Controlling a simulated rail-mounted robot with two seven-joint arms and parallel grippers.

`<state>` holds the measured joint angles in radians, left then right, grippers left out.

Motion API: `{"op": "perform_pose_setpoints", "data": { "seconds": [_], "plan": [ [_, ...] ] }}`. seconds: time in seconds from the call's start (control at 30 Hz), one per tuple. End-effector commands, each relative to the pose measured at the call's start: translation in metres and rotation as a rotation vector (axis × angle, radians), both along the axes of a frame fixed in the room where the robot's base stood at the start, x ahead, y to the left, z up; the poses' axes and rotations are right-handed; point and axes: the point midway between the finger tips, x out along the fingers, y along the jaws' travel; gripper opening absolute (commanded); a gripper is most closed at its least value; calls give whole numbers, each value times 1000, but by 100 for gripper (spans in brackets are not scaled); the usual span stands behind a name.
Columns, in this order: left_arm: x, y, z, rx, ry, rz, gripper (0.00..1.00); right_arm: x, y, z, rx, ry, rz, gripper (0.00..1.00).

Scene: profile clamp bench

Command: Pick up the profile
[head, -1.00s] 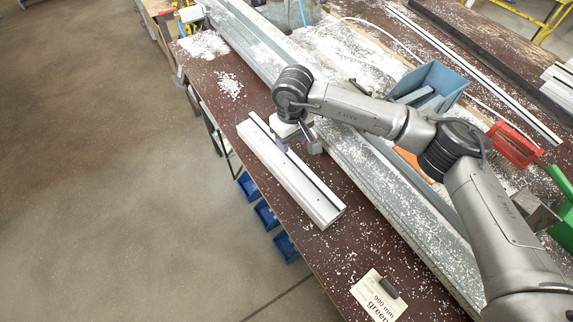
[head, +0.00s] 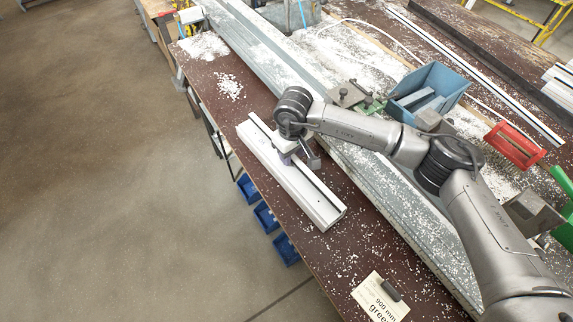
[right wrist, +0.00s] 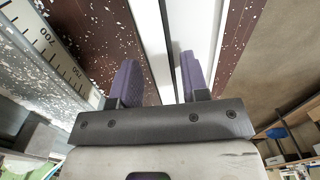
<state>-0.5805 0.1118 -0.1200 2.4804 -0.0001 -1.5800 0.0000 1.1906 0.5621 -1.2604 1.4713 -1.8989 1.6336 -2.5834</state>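The profile (head: 303,193) is a long white bar with a dark groove along it. It lies on the brown bench top near the front edge. My right gripper (head: 289,157) is over the far half of the profile in the head view. In the right wrist view the purple fingers of my right gripper (right wrist: 157,80) stand apart. The profile (right wrist: 152,45) runs between and behind them, and the right finger overlaps its white face. Contact with the profile cannot be made out. My left gripper is not in view.
A grey rail (head: 395,205) dusted with white chips runs beside the profile. A card (head: 380,298) lies at the near end. A scale (right wrist: 62,58) shows in the right wrist view.

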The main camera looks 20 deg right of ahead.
Motion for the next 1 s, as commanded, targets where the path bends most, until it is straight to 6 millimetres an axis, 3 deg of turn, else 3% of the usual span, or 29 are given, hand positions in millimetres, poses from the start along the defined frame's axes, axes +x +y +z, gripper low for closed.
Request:
{"op": "perform_pose_setpoints", "data": {
  "seconds": [0.43, 1.0],
  "plan": [
    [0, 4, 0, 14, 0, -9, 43, 0, 0, 0, 0, 0, 0, 0],
    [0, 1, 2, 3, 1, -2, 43, 1, 0, 8, 0, -3, 0, 0]
  ]
}}
